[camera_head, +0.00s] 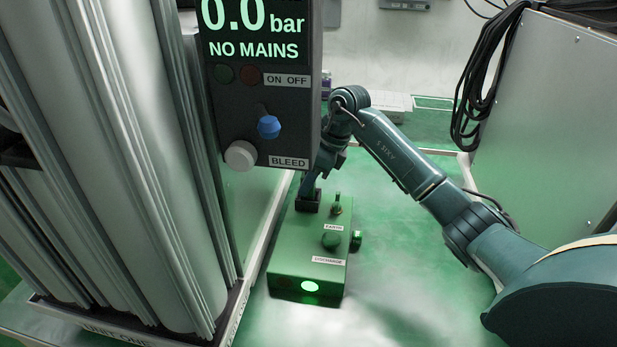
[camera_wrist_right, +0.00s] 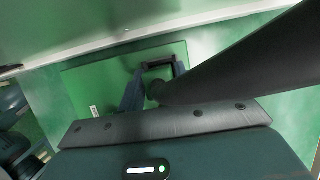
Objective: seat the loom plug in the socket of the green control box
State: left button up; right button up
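The green control box (camera_head: 308,246) stands on the pale green floor, with its black socket (camera_head: 308,202) at its far end. My right gripper (camera_head: 309,184) reaches down onto this socket from above. In the right wrist view, my right gripper (camera_wrist_right: 158,73) has a finger on each side of a dark piece that appears to be the loom plug. A thick black cable (camera_wrist_right: 235,58) runs from between the fingers to the upper right. The plug's body is mostly hidden, and I cannot tell how deep it sits. My left gripper is out of view.
A dark panel reading NO MAINS (camera_head: 262,85) hangs close to my right gripper's left. Tall grey columns (camera_head: 130,150) fill the left. A post (camera_head: 337,204) stands beside the socket. A grey cabinet (camera_head: 550,120) with coiled black cable (camera_head: 478,85) is at right. Floor right of the box is clear.

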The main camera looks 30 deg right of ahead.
jog(key=o, duration=0.3)
jog(key=shift+o, duration=0.2)
jog(key=shift+r, duration=0.35)
pick_arm(q)
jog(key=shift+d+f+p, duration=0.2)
jog(key=shift+p, duration=0.1)
pick_arm(e)
jog(key=v, duration=1.1)
jog(key=shift+s+d+r, duration=0.15)
jog(key=shift+s+r, duration=0.05)
jog(key=shift+r, duration=0.1)
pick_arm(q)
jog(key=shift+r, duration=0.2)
